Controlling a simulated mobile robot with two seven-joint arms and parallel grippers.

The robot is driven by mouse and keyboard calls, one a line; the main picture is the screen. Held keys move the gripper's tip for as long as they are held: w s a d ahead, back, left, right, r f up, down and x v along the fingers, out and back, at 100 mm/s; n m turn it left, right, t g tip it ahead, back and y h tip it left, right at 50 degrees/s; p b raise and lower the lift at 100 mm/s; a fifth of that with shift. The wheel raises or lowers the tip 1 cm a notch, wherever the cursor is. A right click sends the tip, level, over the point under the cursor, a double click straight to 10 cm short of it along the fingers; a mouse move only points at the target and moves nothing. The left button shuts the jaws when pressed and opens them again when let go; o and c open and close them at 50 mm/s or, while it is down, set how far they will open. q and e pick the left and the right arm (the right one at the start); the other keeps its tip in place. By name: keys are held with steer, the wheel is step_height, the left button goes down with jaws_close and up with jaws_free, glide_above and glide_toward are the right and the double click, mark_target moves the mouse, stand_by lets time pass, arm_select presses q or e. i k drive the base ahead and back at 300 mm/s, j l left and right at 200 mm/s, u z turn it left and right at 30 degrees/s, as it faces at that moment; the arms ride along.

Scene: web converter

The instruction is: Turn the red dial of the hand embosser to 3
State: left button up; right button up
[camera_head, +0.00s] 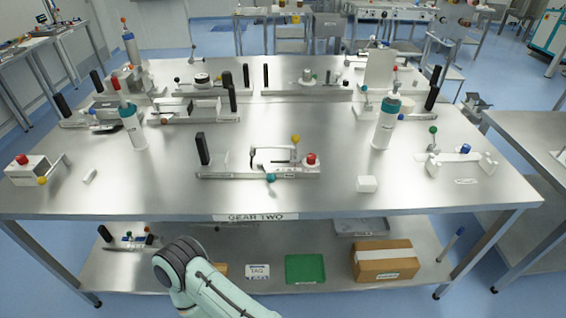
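Two devices with a red round knob stand on the steel table, and I cannot tell for sure which is the hand embosser. One is the low device (258,175) at the front middle, with a black upright handle, a yellow ball, a teal knob and a red knob (311,159) at its right end. The other is the small white block device (36,172) at the front left, with a red knob (22,160) on top and a yellow ball beside it. No dial numbers are readable. One of my arms shows at the bottom, but neither gripper is in view.
The steel table (330,205) also holds teal-banded bottles (384,128), a white cube (367,184), a white device (462,160) at right and several devices behind. A lower shelf holds a cardboard box (385,265) and green tray (305,269).

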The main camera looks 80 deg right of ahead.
mark_target(310, 160)
steer(key=z, duration=2.5)
steer(key=i+l+u, duration=0.1)
steer(key=l, duration=1.65)
steer(key=i+u, duration=0.05)
